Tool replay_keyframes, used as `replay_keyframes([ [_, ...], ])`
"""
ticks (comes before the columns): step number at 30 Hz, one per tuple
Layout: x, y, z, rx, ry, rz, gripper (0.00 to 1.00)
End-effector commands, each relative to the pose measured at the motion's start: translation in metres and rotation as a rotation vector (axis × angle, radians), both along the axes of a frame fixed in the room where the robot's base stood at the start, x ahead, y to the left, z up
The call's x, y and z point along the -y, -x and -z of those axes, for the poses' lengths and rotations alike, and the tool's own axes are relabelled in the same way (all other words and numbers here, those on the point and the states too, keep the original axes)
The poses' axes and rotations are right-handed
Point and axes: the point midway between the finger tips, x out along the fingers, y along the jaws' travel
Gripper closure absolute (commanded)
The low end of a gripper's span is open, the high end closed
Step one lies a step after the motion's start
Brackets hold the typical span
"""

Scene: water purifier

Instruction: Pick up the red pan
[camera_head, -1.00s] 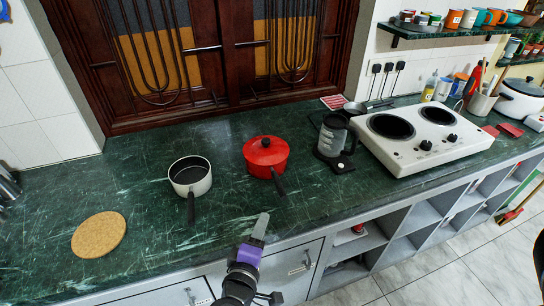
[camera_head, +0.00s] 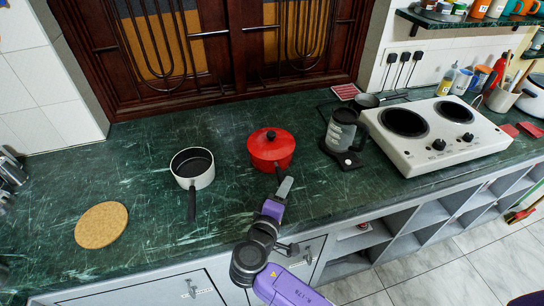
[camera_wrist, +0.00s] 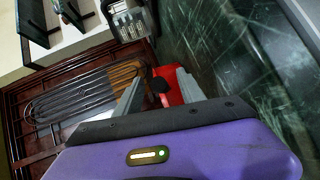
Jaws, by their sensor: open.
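The red pan (camera_head: 268,153), with a red lid and black knob, stands on the green counter (camera_head: 140,150). Its black handle points toward the front and is partly hidden by my gripper. My gripper (camera_head: 286,186) is at the handle side of the pan, over the front of the counter. In the wrist view, my gripper (camera_wrist: 159,82) is open, with the dark handle (camera_wrist: 160,86) and part of the red pan (camera_wrist: 173,91) showing between its fingers. I cannot tell whether the fingers touch the handle.
A white saucepan (camera_head: 191,168) stands left of the red pan. A round cork mat (camera_head: 101,225) lies farther left. A dark kettle (camera_head: 342,133) and a white two-plate stove (camera_head: 435,132) stand to the right. The wooden window (camera_head: 210,50) is behind.

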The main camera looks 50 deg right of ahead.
Motion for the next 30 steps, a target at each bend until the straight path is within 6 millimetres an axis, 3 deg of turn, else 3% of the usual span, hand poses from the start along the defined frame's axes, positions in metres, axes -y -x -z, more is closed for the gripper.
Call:
replay_keyframes([
  [8,0.0038,-0.0011,0.0016,0.0,-0.001,0.0,0.54],
  [15,0.0035,-0.001,0.0015,0.0,-0.001,0.0,0.99],
  [30,0.0034,-0.0018,-0.0043,0.005,0.002,-0.001,1.0],
])
